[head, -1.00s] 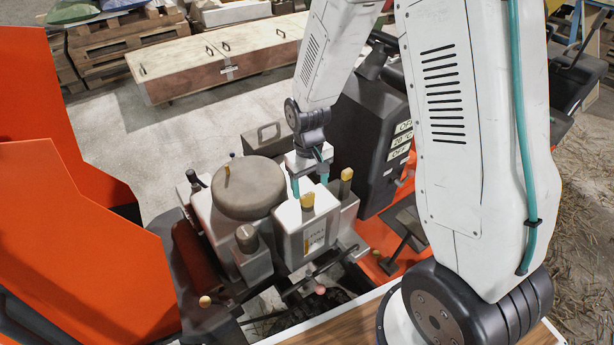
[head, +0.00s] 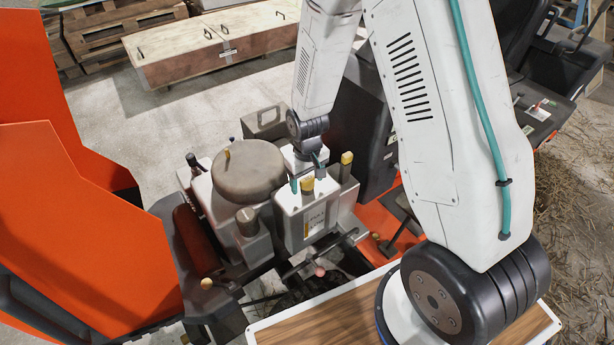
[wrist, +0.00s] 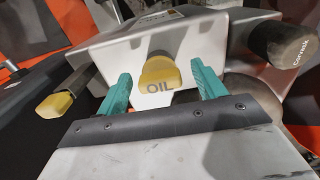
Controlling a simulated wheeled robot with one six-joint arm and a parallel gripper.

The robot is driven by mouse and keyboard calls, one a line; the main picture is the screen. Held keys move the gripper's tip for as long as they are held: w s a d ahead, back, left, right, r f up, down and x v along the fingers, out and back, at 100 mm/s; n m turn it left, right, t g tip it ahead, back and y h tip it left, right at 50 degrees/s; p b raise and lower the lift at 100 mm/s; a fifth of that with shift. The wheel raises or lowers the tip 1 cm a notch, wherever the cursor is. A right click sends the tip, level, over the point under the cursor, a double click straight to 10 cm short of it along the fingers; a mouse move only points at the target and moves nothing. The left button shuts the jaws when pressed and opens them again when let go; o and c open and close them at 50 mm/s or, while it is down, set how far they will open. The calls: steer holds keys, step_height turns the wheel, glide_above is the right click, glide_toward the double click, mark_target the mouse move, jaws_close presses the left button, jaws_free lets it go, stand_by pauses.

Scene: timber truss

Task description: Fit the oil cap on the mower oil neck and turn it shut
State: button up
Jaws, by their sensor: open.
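My gripper (wrist: 162,80) is open, with one teal finger on each side of the cap and a visible gap at both sides. In the head view my gripper (head: 305,174) reaches down at the housing from behind.
A second yellow-topped knob (head: 346,158) stands right of the oil cap, close to my gripper. A round tank (head: 249,172) and a grey-capped post (head: 247,220) stand left. Orange panels (head: 75,220) rise at the far left. A long wooden crate (head: 205,45) lies behind on the floor.

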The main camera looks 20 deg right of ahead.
mark_target(307, 178)
steer(key=shift+c, duration=0.3)
steer(key=c, duration=1.4)
steer(key=m, duration=0.3)
steer(key=shift+c, duration=0.2)
steer(key=o, duration=1.8)
steer(key=shift+r, duration=3.05)
